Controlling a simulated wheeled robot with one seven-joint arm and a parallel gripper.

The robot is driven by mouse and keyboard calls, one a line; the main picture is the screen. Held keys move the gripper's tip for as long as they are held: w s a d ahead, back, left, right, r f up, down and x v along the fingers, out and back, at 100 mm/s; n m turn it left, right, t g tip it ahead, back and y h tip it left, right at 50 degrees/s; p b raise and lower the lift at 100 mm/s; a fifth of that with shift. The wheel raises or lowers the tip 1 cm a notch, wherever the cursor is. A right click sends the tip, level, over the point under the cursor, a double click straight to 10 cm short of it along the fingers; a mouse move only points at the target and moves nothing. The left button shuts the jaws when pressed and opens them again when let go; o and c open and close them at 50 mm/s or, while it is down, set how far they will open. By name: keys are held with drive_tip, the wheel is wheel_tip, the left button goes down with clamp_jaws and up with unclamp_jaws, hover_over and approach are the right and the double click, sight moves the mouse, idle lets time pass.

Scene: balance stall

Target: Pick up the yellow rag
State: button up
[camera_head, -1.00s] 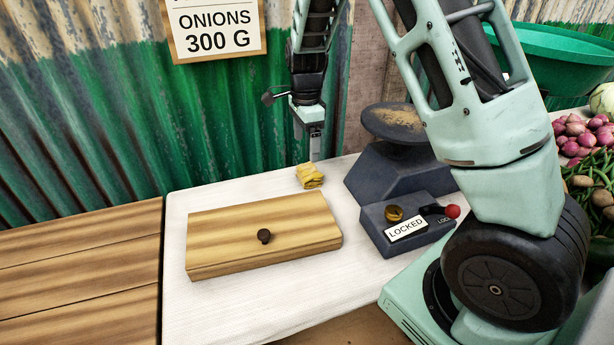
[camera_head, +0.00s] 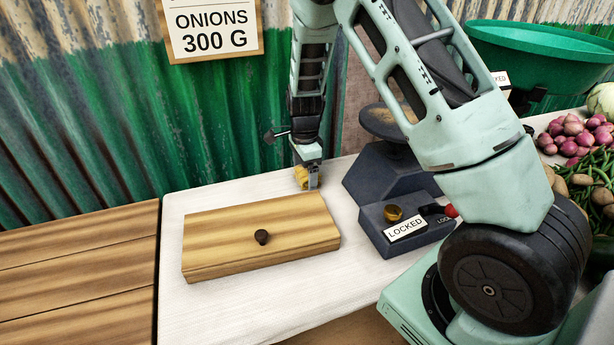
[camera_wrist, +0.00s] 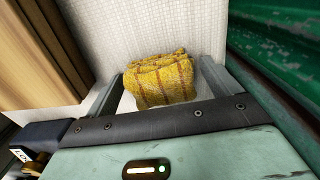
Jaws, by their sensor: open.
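The yellow rag (camera_head: 301,174) lies folded on the white cloth near the back wall, behind the wooden lidded box. In the wrist view the rag (camera_wrist: 162,80) shows brown check lines and sits between the two fingers of my gripper (camera_wrist: 170,88). The fingers are apart, one on each side of the rag. In the head view my gripper (camera_head: 308,182) is down at the rag and hides part of it. I cannot tell whether the fingers touch it.
A dark scale (camera_head: 385,170) with a "LOCKED" label (camera_head: 405,230) stands to the right. The green corrugated wall (camera_head: 150,120) is close behind. Onions (camera_head: 572,138) are at the far right.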

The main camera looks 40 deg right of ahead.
sight(305, 170)
drive_tip(key=c, duration=1.1)
drive_tip(key=shift+o, duration=0.2)
wheel_tip(305, 170, up, 10)
drive_tip(key=shift+r+p, duration=0.1)
drive_tip(key=shift+p, duration=0.5)
drive_tip(key=o, duration=0.4)
drive_tip(key=c, duration=0.3)
